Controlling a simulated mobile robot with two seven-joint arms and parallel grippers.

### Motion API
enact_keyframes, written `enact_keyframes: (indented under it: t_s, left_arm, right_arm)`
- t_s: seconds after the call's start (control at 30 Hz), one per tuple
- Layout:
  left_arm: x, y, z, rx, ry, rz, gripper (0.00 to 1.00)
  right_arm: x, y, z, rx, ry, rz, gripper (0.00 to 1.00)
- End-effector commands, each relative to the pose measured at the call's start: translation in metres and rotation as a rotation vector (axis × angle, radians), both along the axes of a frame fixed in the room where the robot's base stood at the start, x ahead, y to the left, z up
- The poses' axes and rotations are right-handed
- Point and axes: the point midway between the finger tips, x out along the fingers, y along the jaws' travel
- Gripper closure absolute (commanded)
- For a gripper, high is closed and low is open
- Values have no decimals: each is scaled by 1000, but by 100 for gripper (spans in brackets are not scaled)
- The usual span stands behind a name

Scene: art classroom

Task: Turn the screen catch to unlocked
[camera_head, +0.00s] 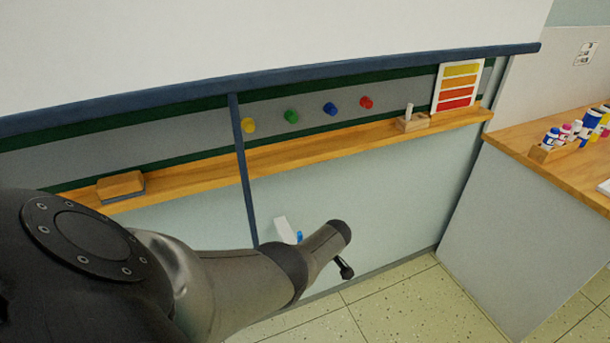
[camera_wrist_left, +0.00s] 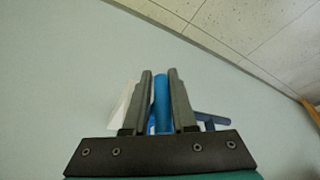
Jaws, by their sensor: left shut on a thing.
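The screen catch shows in the head view as a white plate (camera_head: 282,229) with a small blue lever (camera_head: 299,237) at its right, low on the pale wall below the wooden ledge. My left arm crosses in front and hides part of this area; the left gripper's fingers cannot be made out there. In the left wrist view my left gripper (camera_wrist_left: 161,105) is shut on the blue lever (camera_wrist_left: 161,92), which stands between its two fingers. The white plate (camera_wrist_left: 123,106) shows behind the left finger. The lever's exact turn is hard to read. My right gripper is not in view.
The white screen (camera_head: 250,45) hangs above, with a dark blue bottom bar (camera_head: 300,79). A dark blue strip (camera_head: 246,185) runs down from it. An eraser (camera_head: 121,187) and a small wooden holder (camera_head: 412,122) sit on the ledge (camera_head: 300,152). A counter (camera_head: 520,140) stands right.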

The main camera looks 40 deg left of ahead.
Motion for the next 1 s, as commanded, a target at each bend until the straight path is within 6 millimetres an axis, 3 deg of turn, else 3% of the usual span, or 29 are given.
enact_keyframes:
  t_s: [0.03,0.07,0.27,0.77,1.0]
  left_arm:
    - [-9,9,-1,15,20,9,100]
    - [-9,9,-1,15,20,9,72]
    - [-7,9,0,14,16,7,49]
    - [-3,5,1,8,6,3,49]
    - [-1,-2,18,7,5,1,49]
  right_arm:
    - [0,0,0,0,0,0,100]
    - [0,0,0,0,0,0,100]
    - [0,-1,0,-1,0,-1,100]
    - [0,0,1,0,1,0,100]
    - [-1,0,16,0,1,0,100]
